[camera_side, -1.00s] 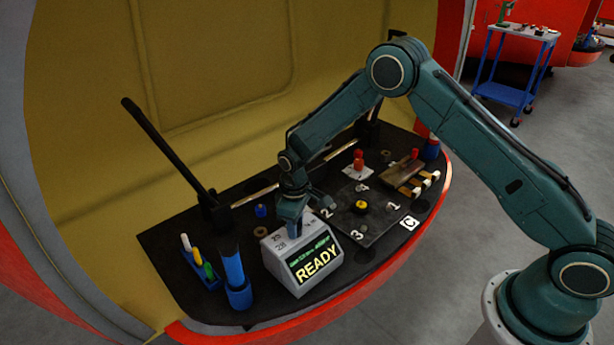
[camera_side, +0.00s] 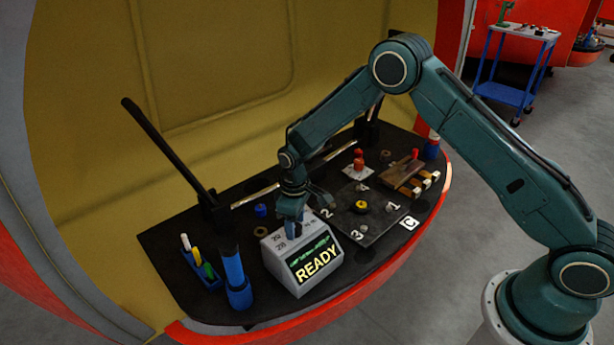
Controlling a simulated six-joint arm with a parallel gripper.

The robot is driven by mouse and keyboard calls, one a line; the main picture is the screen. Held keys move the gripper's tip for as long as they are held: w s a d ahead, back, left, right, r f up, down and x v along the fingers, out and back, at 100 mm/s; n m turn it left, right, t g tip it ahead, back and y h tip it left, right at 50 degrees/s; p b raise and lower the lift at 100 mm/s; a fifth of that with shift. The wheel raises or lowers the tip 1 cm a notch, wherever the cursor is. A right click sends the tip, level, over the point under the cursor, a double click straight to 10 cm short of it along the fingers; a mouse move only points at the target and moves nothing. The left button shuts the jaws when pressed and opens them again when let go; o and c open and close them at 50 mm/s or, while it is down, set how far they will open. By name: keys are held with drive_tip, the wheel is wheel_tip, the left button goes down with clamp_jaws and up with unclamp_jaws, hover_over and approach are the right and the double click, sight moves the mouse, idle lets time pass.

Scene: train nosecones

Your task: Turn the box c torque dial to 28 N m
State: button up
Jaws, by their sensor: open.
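The torque box (camera_side: 291,262) is a light grey box with a sloped top and a dark screen reading "READY" in yellow with green lines above. Numbers including 28 show on the left of its top. My gripper (camera_side: 293,231) points down right above the box top. Its fingers are around or just above where a small dark blue part shows; I take this to be the dial, mostly hidden. The gripper is open. I cannot tell whether the fingers touch the dial, or where the dial points.
A square plate (camera_side: 376,232) with numbers and a yellow knob lies right of the box. A blue rack (camera_side: 206,280) with coloured pens and a blue cylinder (camera_side: 236,282) stand left. Black posts rise behind.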

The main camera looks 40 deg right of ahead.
wheel_tip(320, 180, up, 13)
idle(0.6)
drive_tip(key=shift+r, duration=0.1)
wheel_tip(320, 180, up, 11)
drive_tip(key=m+t, duration=0.1)
hover_over(296, 227)
drive_tip(key=s+d, duration=0.3)
drive_tip(key=s, duration=0.3)
drive_tip(key=s+d+r+m+t, duration=0.2)
drive_tip(key=s+r, duration=0.6)
drive_tip(key=s, duration=0.1)
drive_tip(key=s+d+r+m+t, duration=0.1)
drive_tip(key=s+d+m+t, duration=0.1)
drive_tip(key=s, duration=1.6)
drive_tip(key=shift+s+d+r+m+t, duration=0.15)
drive_tip(key=shift+s+d+m+t, duration=0.15)
drive_tip(key=shift+d, duration=0.2)
